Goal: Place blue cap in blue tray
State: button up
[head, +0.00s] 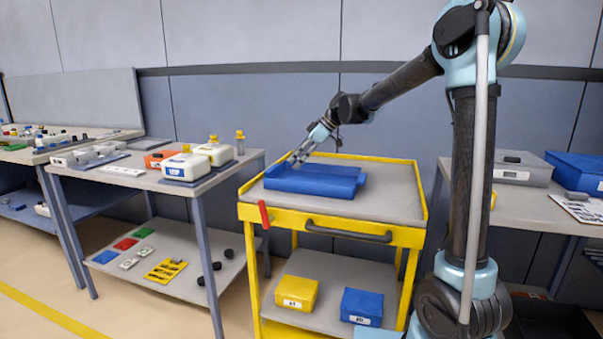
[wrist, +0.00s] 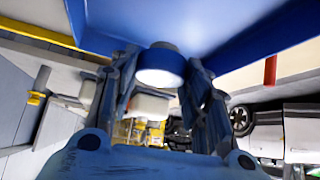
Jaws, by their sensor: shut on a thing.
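The blue tray (head: 315,183) stands on the top of the yellow cart in the head view. In the wrist view its blue surface (wrist: 215,20) fills the upper part. My gripper (head: 298,159) is at the tray's back left part in the head view. In the wrist view my gripper (wrist: 161,66) is shut on the blue cap (wrist: 160,68), a short round piece with a bright white face, held between the two fingers. The cap is close to the blue surface; I cannot tell whether they touch. The cap is too small to make out in the head view.
The yellow cart (head: 400,200) has a raised rim and a bare grey top around the tray. Its lower shelf holds a yellow box (head: 297,293) and a blue box (head: 361,306). A table with white containers (head: 186,167) stands at left, another with boxes (head: 520,168) at right.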

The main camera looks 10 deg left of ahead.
jog(key=shift+f, duration=2.35)
jog(key=o, duration=0.9)
jog(key=v, duration=1.2)
jog(key=shift+s, duration=0.15)
